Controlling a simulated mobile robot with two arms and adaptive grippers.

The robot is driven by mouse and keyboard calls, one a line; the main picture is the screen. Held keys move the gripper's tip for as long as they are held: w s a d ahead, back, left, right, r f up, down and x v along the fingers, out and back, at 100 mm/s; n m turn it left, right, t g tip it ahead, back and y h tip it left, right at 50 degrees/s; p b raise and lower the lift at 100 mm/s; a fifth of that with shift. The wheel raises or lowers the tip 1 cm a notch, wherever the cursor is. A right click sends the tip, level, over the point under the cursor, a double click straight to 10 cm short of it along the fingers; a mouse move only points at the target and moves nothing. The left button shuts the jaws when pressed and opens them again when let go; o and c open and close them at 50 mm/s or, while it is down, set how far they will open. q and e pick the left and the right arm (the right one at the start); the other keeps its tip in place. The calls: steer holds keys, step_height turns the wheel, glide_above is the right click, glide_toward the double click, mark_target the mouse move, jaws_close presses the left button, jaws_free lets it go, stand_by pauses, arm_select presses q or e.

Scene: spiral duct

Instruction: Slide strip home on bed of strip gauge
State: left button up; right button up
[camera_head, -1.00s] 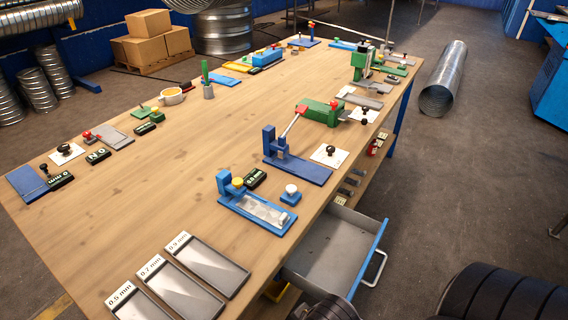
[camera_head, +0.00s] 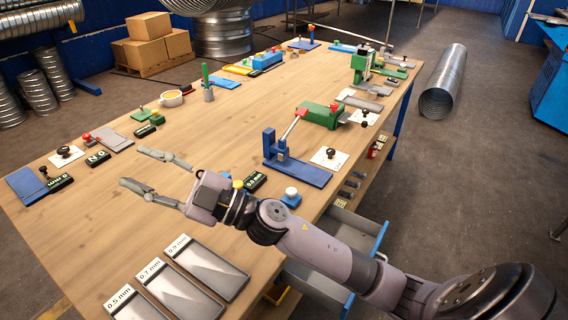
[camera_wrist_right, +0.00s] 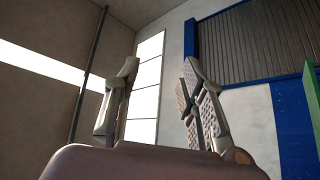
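The strip gauge is almost wholly hidden behind my right arm in the head view; only its yellow knob (camera_head: 238,184) shows above the wrist. The metal strip on its blue bed cannot be seen now. My right gripper (camera_head: 137,169) is open and empty, above the wooden table, left of the gauge and pointing left. In the right wrist view its two fingers (camera_wrist_right: 160,95) stand apart with nothing between them, against a wall and window. My left gripper is not in view.
Three labelled trays, with the 0.7 mm tray (camera_head: 181,289) in the middle, lie at the near table edge. A blue lever device (camera_head: 300,170), a white-knobbed blue block (camera_head: 291,197) and a black display (camera_head: 255,181) stand nearby. The drawer (camera_head: 340,247) is open. The table's middle (camera_head: 225,130) is clear.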

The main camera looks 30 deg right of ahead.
steer(key=s+a+f+n+g+h, duration=0.15)
steer(key=a+f+n+g, duration=0.35)
steer(key=n+g, duration=0.6)
steer(key=d+f+m+g+h, duration=0.1)
steer(key=d+f+g+h, duration=0.2)
steer(key=d+f+h, duration=0.4)
steer(key=w+d+m+g+h, duration=0.15)
steer(key=d+m+h, duration=0.6)
steer(key=d, duration=1.85)
steer(key=shift+n+h, duration=0.8)
steer(key=shift+n, duration=0.05)
steer(key=f, duration=0.5)
steer(key=f+p, duration=0.1)
steer(key=f, duration=0.5)
steer(key=f+p, duration=0.1)
steer(key=f, duration=0.4)
steer(key=shift+a+f, duration=0.25)
steer(key=shift+a, duration=0.1)
steer(key=shift+c, duration=0.4)
jaws_close()
